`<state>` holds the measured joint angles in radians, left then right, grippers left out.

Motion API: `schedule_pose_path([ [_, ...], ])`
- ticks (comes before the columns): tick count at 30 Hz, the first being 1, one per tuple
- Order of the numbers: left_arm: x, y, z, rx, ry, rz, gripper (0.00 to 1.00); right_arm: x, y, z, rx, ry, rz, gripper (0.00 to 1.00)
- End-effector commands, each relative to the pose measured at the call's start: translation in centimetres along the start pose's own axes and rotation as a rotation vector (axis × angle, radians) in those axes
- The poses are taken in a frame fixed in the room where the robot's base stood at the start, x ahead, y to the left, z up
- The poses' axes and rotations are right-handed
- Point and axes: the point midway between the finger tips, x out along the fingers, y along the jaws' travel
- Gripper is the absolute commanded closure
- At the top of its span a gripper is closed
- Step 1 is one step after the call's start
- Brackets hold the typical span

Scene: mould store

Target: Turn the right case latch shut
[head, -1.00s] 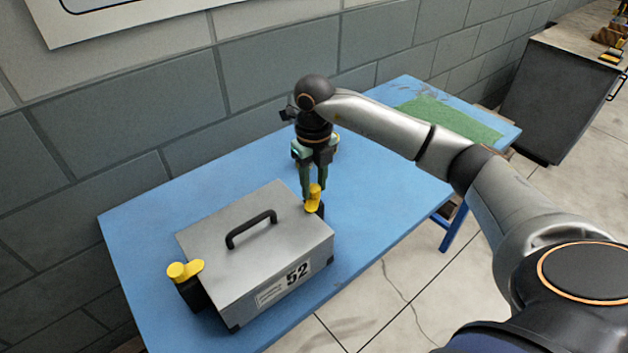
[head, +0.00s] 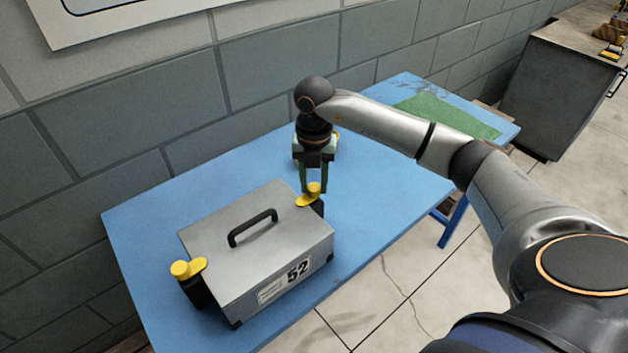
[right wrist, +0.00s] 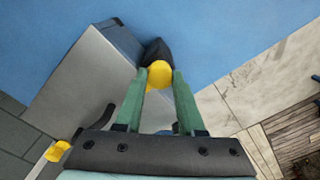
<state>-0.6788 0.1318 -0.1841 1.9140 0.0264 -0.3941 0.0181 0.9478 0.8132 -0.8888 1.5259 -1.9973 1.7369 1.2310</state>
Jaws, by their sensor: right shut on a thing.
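A grey case (head: 225,240) with a black handle (head: 252,228) and the number 52 stands on the blue table. The yellow right latch (head: 307,199) sits on a black mount at the case's right side, its arm lying over the lid edge. My right gripper (head: 313,188) points down from above and is shut on the latch's round knob. In the right wrist view the knob (right wrist: 160,75) shows between the green fingertips. The yellow left latch (head: 188,268) is on its black mount at the case's left side, its arm also reaching toward the lid. My left gripper is out of view.
The blue table (head: 375,200) has clear room right of the case. A green mat (head: 450,118) lies at its far right end. A grey block wall (head: 110,120) runs close behind the table. A dark cabinet (head: 560,95) stands at upper right.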

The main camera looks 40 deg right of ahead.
Motion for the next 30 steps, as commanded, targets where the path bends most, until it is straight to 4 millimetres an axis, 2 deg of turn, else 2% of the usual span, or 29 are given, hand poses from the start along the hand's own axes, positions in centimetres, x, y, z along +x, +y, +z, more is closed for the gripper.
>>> schedule_pose_path([
  [16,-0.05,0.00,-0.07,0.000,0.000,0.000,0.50,-0.10,0.01,0.12,0.027,-0.004,0.002,1.00],
  [17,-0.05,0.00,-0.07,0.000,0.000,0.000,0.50,-0.11,0.01,0.13,0.027,-0.004,0.002,0.60],
  [24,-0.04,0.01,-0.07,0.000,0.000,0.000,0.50,-0.06,0.00,0.08,0.025,-0.002,0.001,0.33],
  [30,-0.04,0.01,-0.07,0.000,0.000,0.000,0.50,-0.03,0.00,0.04,0.024,-0.001,0.001,0.32],
])
